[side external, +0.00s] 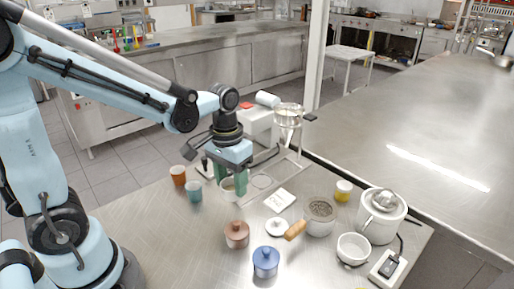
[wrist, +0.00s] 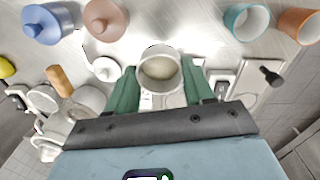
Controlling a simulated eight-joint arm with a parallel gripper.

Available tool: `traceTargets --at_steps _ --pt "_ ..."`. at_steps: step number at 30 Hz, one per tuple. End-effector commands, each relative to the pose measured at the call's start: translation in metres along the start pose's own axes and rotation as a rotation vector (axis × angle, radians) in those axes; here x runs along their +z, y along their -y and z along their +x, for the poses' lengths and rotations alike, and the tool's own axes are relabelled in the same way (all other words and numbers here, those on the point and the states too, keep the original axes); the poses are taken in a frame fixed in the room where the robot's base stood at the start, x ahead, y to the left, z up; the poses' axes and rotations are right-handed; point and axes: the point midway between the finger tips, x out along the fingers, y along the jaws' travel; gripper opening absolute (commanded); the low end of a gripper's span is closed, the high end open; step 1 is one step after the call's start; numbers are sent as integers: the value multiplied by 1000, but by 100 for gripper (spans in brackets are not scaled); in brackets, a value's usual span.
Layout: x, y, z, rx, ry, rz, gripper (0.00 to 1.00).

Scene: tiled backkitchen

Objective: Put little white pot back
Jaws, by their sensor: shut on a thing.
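The little white pot (side external: 227,185) is lidless and sits between the green fingers of my gripper (side external: 231,183), partly hidden by them in the side external view. In the wrist view the pot (wrist: 159,69) shows from above, with something pale inside, and the fingers (wrist: 160,88) close on it from both sides. I cannot tell whether its base touches the counter. A small white knobbed lid (side external: 276,227) lies to the pot's lower right in the side external view; it also shows in the wrist view (wrist: 103,69).
Brown (side external: 237,234) and blue (side external: 265,262) lidded pots stand in front. Teal (side external: 194,191) and orange (side external: 178,175) cups stand left. A dripper stand (side external: 289,118) is close behind. A wooden-handled pan (side external: 319,216), white bowl (side external: 354,248) and kettle (side external: 382,217) are right. The front-left counter is clear.

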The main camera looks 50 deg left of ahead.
Motion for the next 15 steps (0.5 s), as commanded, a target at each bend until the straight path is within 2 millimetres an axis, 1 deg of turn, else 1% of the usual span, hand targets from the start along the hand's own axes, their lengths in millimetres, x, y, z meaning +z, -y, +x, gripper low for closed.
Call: traceTargets --at_steps 1,3,6,9,15 --pt "11 9 6 0 0 -5 11" --pt "23 17 13 0 0 -4 11" --pt "34 24 20 0 0 -1 11" --pt "38 27 24 0 0 0 11" --pt "38 27 36 0 0 1 11"
